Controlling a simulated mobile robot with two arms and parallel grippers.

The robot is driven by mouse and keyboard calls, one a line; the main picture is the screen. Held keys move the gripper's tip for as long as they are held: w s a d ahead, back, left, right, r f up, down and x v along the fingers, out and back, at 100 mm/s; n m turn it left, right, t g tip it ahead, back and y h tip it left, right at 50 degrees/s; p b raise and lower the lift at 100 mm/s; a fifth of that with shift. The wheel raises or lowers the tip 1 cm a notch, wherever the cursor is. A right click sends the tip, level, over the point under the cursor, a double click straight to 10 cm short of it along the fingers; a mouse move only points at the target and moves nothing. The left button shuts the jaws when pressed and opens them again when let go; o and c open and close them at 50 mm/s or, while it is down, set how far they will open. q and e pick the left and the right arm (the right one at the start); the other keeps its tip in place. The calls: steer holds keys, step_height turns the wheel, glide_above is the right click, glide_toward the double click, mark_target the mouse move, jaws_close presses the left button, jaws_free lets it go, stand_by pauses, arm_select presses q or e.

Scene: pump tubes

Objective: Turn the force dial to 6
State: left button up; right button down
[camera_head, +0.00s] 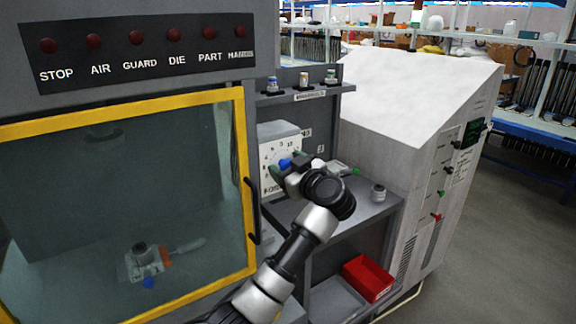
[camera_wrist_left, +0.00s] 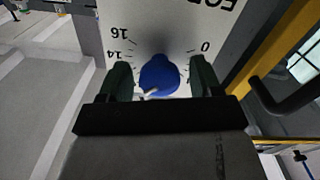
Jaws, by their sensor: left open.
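The force dial is a blue knob (camera_wrist_left: 160,76) on a white panel with printed numbers. In the left wrist view 14, 16 and 0 can be read upside down around it; the rest of the scale is hidden. In the head view the dial panel (camera_head: 267,157) stands on the grey shelf, and the blue knob (camera_head: 285,163) shows beside my gripper. My left gripper (camera_wrist_left: 160,84) is open, with one dark finger on each side of the knob. I cannot tell whether the fingers touch it. My right gripper is not in view.
A yellow-framed guard door (camera_head: 243,180) with a black handle (camera_head: 252,210) stands left of the dial. A red bin (camera_head: 367,277) is on the lower shelf. A white cabinet (camera_head: 420,130) stands at the right.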

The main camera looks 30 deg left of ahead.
arm_select(q)
steer(key=c, duration=0.9)
